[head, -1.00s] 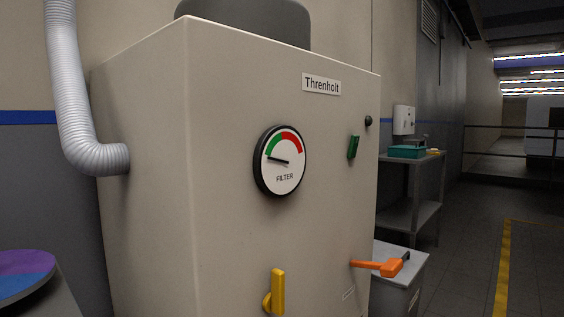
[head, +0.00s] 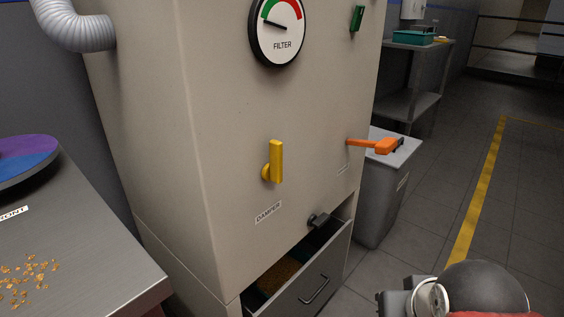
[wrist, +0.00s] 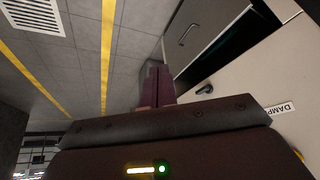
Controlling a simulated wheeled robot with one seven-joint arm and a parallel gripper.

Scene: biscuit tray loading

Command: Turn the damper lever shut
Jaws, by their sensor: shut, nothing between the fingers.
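The damper lever (head: 275,162) is a yellow handle on the front of the beige cabinet (head: 160,120). It stands upright, above a label (head: 268,212) reading DAMPER. In the head view the gripper's fingers are not seen; part of my arm shows at the lower right.
An orange lever (head: 375,145) sticks out at the cabinet's right. Below, a drawer (head: 318,285) stands open with brown contents, under a dark latch (head: 318,220). A steel table (head: 100,245) with crumbs is at left, a grey bin (head: 380,205) at right. Floor beyond is clear.

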